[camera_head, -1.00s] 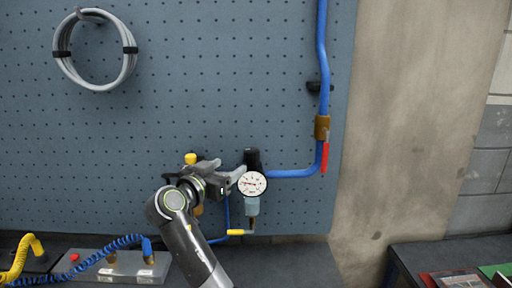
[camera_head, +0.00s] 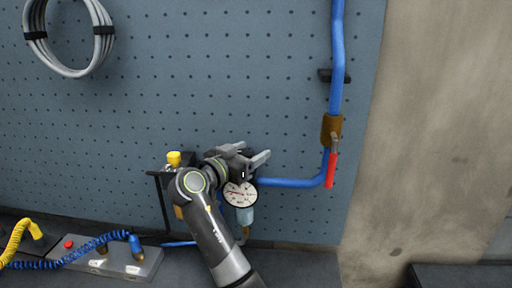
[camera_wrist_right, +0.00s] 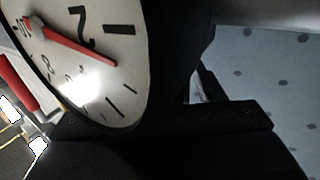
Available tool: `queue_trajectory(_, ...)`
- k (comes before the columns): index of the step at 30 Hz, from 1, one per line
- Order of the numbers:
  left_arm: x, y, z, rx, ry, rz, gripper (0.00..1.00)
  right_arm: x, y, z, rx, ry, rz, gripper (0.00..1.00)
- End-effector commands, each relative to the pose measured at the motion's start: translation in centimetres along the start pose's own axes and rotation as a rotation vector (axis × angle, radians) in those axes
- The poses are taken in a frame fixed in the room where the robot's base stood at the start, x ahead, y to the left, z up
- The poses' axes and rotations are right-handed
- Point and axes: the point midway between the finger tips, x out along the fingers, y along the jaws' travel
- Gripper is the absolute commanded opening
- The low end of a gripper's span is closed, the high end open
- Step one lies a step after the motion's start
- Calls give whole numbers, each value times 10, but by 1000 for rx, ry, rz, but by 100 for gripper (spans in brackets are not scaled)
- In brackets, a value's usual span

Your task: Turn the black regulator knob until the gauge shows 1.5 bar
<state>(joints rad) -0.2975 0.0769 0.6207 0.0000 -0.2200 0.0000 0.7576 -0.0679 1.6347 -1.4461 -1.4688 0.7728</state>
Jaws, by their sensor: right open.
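The round white gauge (camera_head: 240,195) with a red needle is on the regulator, above a pale bowl (camera_head: 244,216). Its face fills the left of the right wrist view (camera_wrist_right: 95,50), tilted, with a bright glare; I cannot read the exact pressure. My right gripper (camera_head: 257,157) is open just above the gauge, at the height of the black regulator knob. The knob is mostly hidden behind the fingers in the head view. In the wrist view a dark finger (camera_wrist_right: 170,135) lies below the gauge; I cannot tell whether it touches the knob. My left gripper is not in view.
A blue pipe (camera_head: 290,182) runs right from the regulator to a brass valve (camera_head: 331,130) with a red lever (camera_head: 331,170). A grey box (camera_head: 120,262) with a coiled blue hose lies on the bench.

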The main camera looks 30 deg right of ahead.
Motion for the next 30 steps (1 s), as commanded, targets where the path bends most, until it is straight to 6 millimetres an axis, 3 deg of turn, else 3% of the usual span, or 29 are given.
queue_trajectory(8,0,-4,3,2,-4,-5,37,0,0,0,0,-1,0,62)
queue_trajectory(18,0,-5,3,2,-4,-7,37,0,0,0,0,0,0,18)
queue_trajectory(30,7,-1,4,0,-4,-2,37,0,-1,2,2,0,-87,18)
